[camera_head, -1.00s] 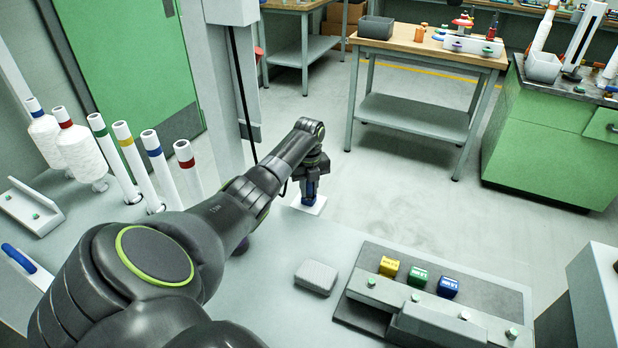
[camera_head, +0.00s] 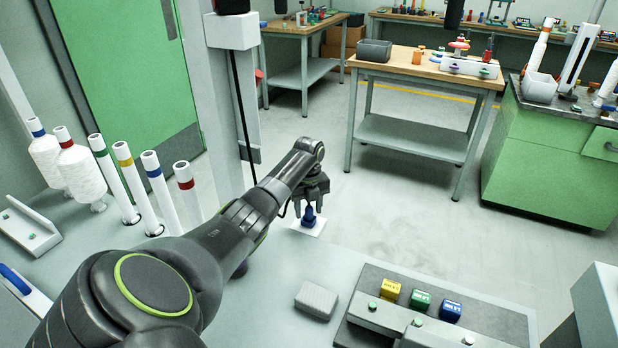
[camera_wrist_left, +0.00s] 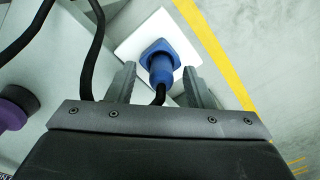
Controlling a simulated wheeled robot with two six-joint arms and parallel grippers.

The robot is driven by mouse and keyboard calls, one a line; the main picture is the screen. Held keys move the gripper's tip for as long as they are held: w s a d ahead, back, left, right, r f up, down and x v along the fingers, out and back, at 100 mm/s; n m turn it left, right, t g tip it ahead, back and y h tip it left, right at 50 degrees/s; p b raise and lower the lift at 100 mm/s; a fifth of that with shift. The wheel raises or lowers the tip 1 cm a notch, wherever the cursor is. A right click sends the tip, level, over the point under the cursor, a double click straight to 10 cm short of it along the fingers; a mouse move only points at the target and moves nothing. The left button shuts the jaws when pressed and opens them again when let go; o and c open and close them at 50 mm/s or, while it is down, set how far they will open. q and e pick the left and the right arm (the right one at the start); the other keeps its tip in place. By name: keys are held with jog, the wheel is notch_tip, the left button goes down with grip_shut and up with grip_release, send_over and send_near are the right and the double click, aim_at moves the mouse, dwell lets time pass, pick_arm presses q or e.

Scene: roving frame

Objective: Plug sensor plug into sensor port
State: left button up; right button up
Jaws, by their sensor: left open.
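The blue sensor plug (camera_head: 310,215) stands upright on a white square plate (camera_head: 299,227) at the far edge of the bench. In the left wrist view the plug (camera_wrist_left: 160,66) meets a blue square socket, apparently the sensor port (camera_wrist_left: 157,46), on the plate (camera_wrist_left: 128,47); how deeply it sits I cannot tell. A black cable runs from the plug. My left gripper (camera_head: 311,200) is right above it. In the wrist view my left gripper (camera_wrist_left: 161,76) is open, one finger on each side of the plug, with gaps visible. My right gripper is not in view.
A purple round part (camera_wrist_left: 16,107) lies left of the plate in the wrist view. A grey block (camera_head: 316,300) and a fixture with yellow (camera_head: 391,290), green and blue blocks are nearer on the bench. Tubes and spools (camera_head: 80,176) stand at left. Open floor lies beyond.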

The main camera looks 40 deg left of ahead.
aim_at(309, 206)
pick_arm(q)
notch_tip(309, 206, up, 16)
dwell(0.3)
dwell(0.5)
